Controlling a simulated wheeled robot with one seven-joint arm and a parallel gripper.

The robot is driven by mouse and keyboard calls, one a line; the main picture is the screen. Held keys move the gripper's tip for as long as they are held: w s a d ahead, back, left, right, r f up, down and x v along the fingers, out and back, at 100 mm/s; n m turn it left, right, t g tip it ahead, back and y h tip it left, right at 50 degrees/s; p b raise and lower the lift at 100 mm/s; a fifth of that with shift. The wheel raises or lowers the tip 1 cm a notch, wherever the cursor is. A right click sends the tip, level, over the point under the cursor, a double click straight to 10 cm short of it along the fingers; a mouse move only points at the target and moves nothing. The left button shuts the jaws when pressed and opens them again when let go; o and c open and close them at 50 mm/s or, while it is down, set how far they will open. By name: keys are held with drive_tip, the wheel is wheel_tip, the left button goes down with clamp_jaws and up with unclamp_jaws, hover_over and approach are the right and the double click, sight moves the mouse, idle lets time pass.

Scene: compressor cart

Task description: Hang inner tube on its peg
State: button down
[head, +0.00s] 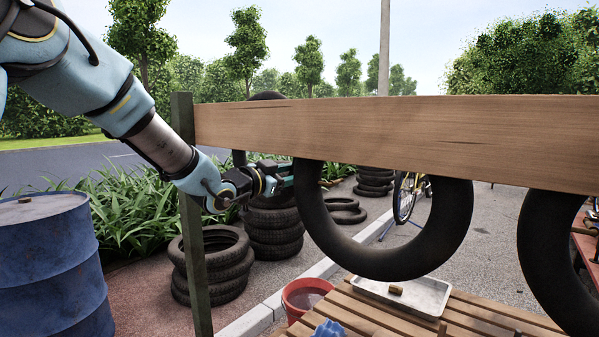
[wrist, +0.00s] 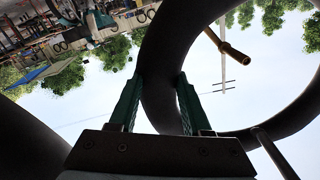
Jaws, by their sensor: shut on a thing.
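The black inner tube (head: 385,262) hangs below the wooden board (head: 400,140) in the head view, with its top hidden behind the board. My gripper (head: 288,182) is shut on the tube's left side. In the wrist view my gripper (wrist: 160,100) has its green fingers on either side of the tube (wrist: 160,55). A brown peg (wrist: 232,50) shows within the ring's opening in the wrist view. I cannot tell whether the tube rests on it. The pegs are hidden in the head view.
Another black tube (head: 552,262) hangs at the right. A green post (head: 195,250) carries the board's left end. A blue drum (head: 50,265) stands at left, with tyre stacks (head: 275,220) behind. A slatted table (head: 480,318) below holds a metal tray (head: 425,293). A red bucket (head: 303,295) stands beside it.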

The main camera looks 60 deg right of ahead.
drive_tip(key=a+f, duration=0.2)
drive_tip(key=a, duration=0.7)
drive_tip(key=shift+w+a+f+b, duration=0.25)
drive_tip(key=shift+w+f+b, duration=0.05)
drive_tip(key=shift+b, duration=0.1)
idle(0.4)
drive_tip(key=shift+c, duration=1.4)
unclamp_jaws()
drive_tip(key=shift+a, duration=0.1)
drive_tip(key=a+b, duration=0.3)
drive_tip(key=a, duration=0.7)
drive_tip(key=shift+w+a, duration=0.3)
drive_tip(key=shift+w, duration=0.15)
